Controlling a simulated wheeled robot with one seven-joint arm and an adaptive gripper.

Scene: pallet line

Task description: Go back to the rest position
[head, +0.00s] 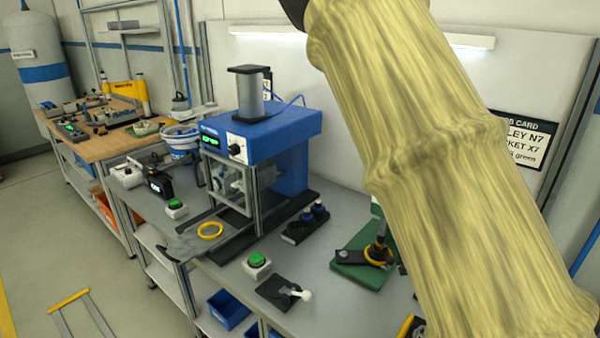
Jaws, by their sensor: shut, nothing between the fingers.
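My arm, in a pale yellow sleeve, crosses the head view from the lower right up to the top edge. A dark part of it shows at the top, where the picture cuts it off. My gripper is out of the picture. The sleeve hides part of the wall card and the right part of the grey workbench (335,205).
A blue press (256,132) stands on the bench. In front are a yellow ring (210,231), a green button box (257,264) and a white-knobbed lever (292,292). A green fixture (362,263) sits beside my sleeve.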

